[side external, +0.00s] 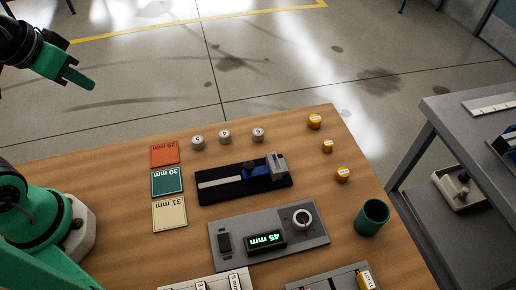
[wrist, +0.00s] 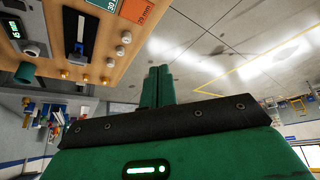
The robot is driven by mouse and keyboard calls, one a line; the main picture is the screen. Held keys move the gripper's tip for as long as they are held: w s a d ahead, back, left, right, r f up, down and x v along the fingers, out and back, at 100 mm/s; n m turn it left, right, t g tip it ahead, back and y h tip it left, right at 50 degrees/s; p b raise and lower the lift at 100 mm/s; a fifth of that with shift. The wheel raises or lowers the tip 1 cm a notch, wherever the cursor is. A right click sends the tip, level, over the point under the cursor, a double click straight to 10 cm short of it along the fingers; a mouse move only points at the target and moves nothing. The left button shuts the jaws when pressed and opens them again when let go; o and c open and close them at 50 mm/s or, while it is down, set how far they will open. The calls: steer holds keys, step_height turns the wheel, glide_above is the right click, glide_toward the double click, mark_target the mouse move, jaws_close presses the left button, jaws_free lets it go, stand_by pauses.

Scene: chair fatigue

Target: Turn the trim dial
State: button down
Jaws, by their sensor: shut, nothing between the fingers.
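The panel's green display (side external: 265,240) reads 45 mm, upside down in the side view. In the wrist view the dial (wrist: 33,51) shows at the far left edge. My gripper (side external: 86,82) is at the upper left of the side view, raised and well away from the panel. Its green fingers are together and hold nothing; they also show closed in the wrist view (wrist: 157,85).
Orange, green and cream cards (side external: 168,216) lie left of a black slide fixture (side external: 215,197). Several grey and yellow-capped weights stand behind and to the right. A green cup (side external: 372,217) stands right of the panel. A grey side bench (side external: 450,110) is at right.

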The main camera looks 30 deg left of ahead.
steer(key=c, duration=2.2)
jaws_free()
